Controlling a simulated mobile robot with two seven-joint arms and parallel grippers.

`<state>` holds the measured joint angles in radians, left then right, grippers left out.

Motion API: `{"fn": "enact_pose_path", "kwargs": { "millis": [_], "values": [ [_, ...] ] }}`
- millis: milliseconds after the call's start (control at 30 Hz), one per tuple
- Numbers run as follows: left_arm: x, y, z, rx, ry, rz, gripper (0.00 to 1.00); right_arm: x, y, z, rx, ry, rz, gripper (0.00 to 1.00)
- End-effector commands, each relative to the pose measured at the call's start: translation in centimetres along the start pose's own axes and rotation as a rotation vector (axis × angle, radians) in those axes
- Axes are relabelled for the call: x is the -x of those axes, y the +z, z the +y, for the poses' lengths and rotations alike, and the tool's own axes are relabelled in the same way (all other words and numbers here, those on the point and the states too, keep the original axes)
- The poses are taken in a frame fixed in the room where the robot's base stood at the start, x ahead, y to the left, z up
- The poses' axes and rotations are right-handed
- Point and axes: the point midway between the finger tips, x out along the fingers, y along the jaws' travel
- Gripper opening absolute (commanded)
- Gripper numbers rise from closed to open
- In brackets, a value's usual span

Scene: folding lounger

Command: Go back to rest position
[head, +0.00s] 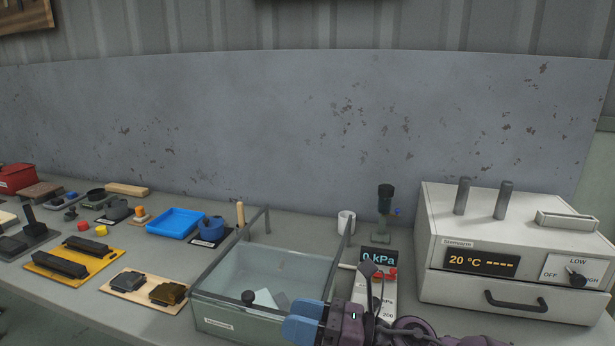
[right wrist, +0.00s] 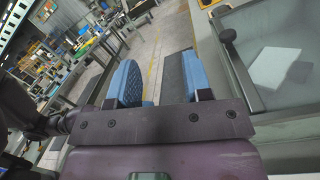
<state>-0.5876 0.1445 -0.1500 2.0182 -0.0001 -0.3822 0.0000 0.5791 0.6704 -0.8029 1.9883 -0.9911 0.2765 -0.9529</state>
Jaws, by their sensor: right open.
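My right gripper (head: 303,319) has blue finger pads on a purple body. In the head view it is at the bottom centre, in front of the right part of the glass-lidded box (head: 215,319). In the right wrist view my right gripper (right wrist: 160,78) has its two blue fingers spread apart with nothing between them. The box, with a black knob and a pale sheet inside, lies to the right of the fingers there. My left gripper is in neither view.
A white heater unit (head: 470,290) stands at the right of the bench, with a pressure display (head: 379,257) beside it. Blue tray (head: 176,223), yellow board (head: 75,262) and wooden board (head: 130,298) lie to the left. The right wrist view shows open floor (right wrist: 160,40) beyond the fingers.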

Motion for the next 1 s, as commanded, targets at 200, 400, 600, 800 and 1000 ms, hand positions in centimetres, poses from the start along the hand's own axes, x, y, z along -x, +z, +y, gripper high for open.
{"fn": "enact_pose_path", "kwargs": {
  "millis": [200,400,600,800,1000],
  "values": [
    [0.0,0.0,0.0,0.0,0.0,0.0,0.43,3.5,1.7,-1.7,-0.51,-0.253,-0.396,0.45],
    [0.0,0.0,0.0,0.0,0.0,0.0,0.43,9.7,0.3,-4.2,-0.972,-0.496,-0.746,0.45],
    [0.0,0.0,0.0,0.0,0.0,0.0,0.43,17.5,-4.4,-5.0,-1.412,-0.751,-1.101,0.45],
    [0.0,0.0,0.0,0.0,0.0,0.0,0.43,25.3,-11.1,-2.6,-1.804,-1.023,-1.471,0.45],
    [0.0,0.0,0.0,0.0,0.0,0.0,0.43,30.7,-16.7,2.2,-2.063,-1.261,-1.784,0.45]
  ]
}}
